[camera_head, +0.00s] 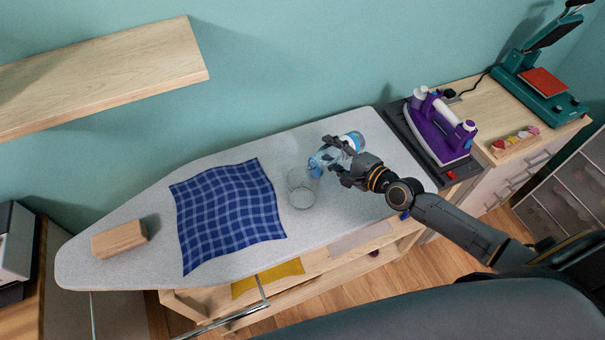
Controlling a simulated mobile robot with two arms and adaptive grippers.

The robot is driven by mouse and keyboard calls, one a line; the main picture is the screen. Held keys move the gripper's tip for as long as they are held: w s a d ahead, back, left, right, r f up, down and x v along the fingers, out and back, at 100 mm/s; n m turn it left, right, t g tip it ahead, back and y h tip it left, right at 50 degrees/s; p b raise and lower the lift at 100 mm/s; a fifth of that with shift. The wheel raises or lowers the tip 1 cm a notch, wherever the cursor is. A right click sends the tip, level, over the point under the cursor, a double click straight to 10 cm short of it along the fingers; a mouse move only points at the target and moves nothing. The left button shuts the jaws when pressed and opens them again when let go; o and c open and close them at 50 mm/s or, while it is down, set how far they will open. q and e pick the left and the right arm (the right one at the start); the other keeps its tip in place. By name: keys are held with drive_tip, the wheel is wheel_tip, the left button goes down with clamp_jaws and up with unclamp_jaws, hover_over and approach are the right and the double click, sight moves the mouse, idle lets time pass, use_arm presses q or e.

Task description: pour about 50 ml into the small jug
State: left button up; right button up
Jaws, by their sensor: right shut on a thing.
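A small clear glass jug (301,190) stands on the grey ironing board (340,213), right of a blue checked cloth. My right gripper (341,160) is shut on a clear bottle with blue parts (353,141). The bottle is tilted, with its blue neck end (316,167) pointing left and down, close to the jug's rim. I cannot tell whether liquid is flowing or how much is in the jug. My left gripper is out of view.
The blue checked cloth (228,212) and a wooden block (119,238) lie on the board's left part. A purple iron (438,127) rests on a dark pad at the right. A teal press (540,85) stands beyond it. A wooden shelf (110,75) juts from the wall.

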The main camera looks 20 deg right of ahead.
drive_tip(key=shift+a+r+p, duration=0.1)
drive_tip(key=shift+r+p, duration=0.2)
drive_tip(key=shift+p, duration=0.15)
drive_tip(key=shift+w+d, duration=0.1)
drive_tip(key=shift+d, duration=0.1)
drive_tip(key=shift+r+n+h+p, duration=0.15)
drive_tip(key=shift+n+h+p, duration=0.15)
drive_tip(key=shift+p, duration=0.05)
idle(1.2)
drive_tip(key=f+b, duration=0.1)
drive_tip(key=b, duration=0.1)
drive_tip(key=f+m+b, duration=0.1)
drive_tip(key=b, duration=0.2)
drive_tip(key=d+f+b, duration=0.1)
drive_tip(key=b, duration=0.1)
drive_tip(key=shift+w+d+m+y, duration=0.1)
drive_tip(key=shift+w+m+y, duration=0.2)
drive_tip(key=shift+y, duration=0.1)
drive_tip(key=shift+r+m, duration=0.35)
drive_tip(key=shift+m, duration=0.05)
drive_tip(key=shift+r, duration=0.2)
drive_tip(key=shift+s+a+f+m+y+b, duration=0.15)
drive_tip(key=shift+a+m+y+b, duration=0.35)
drive_tip(key=shift+b, duration=0.7)
drive_tip(key=shift+d, duration=0.15)
